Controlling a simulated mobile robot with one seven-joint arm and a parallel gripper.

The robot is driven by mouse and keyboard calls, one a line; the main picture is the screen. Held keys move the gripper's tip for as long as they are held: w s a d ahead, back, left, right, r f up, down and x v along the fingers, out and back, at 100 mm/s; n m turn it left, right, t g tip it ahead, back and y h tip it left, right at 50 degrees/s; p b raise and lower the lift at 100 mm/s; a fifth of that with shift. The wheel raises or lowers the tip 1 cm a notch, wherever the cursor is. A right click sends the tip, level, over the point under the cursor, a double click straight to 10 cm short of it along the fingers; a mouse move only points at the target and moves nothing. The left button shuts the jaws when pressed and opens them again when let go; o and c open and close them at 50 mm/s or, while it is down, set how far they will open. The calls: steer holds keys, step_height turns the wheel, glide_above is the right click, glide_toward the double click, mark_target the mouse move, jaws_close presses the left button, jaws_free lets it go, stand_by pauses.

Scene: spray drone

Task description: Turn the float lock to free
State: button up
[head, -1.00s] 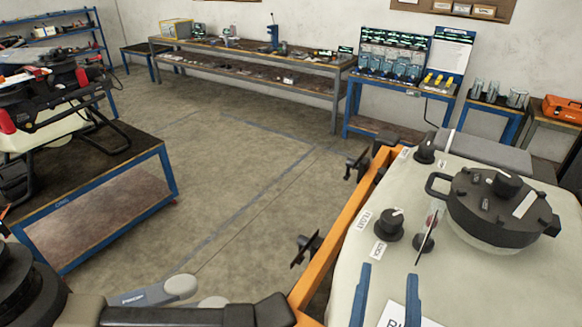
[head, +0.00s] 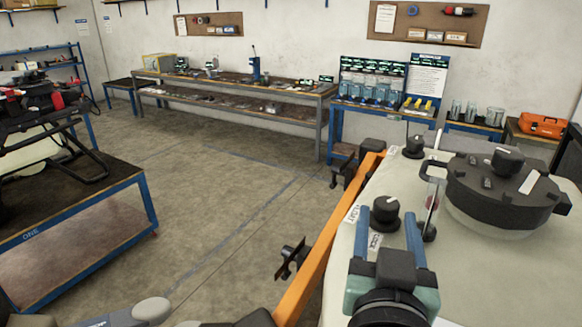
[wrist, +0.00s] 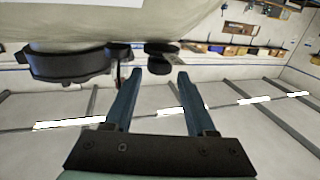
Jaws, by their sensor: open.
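The float lock knob (head: 385,211) is a black round knob with a pale pointer mark, on the pale tank top. A FLOAT label (head: 352,214) and a partly hidden LOCK label (head: 375,241) lie beside it. My gripper (head: 387,219) has two blue fingers, open and empty, one to each side of the knob in the head view. In the wrist view, the black knob (wrist: 158,66) shows just beyond and between the fingertips (wrist: 156,76). I cannot tell whether the fingers touch it.
A red-marked lever (head: 431,205) stands just right of the knob. A large black tank lid (head: 500,190) is further right, and another black knob (head: 413,147) is behind. An orange rail (head: 325,245) runs along the tank's left side. Benches line the back wall.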

mark_target(378, 209)
steer(key=p+x, duration=0.1)
steer(key=x, duration=0.3)
steer(key=shift+w, duration=0.4)
steer(key=shift+s+m+g+h+b, duration=0.1)
steer(key=shift+m+g+h+b, duration=0.5)
steer(key=shift+m+h+b, duration=0.65)
steer(key=m+g+h, duration=0.3)
steer(key=g+h, duration=0.1)
steer(key=h, duration=0.1)
steer(key=shift+m+h+b, duration=0.25)
steer(key=shift+m+b, duration=0.1)
steer(key=shift+b, duration=0.05)
steer(key=b+v, duration=0.6)
steer(key=v, duration=0.7)
steer(key=w+a+r+n+t+y+p, duration=0.2)
steer(key=w+a+r+n+t+y, duration=0.1)
steer(key=r+t, duration=0.4)
steer(key=shift+w+r+n+t+y, duration=0.4)
steer(key=shift+w+r+n+y, duration=0.35)
steer(key=shift+r+n+y, duration=0.65)
steer(key=shift+r+m, duration=0.2)
steer(key=shift+m, duration=0.1)
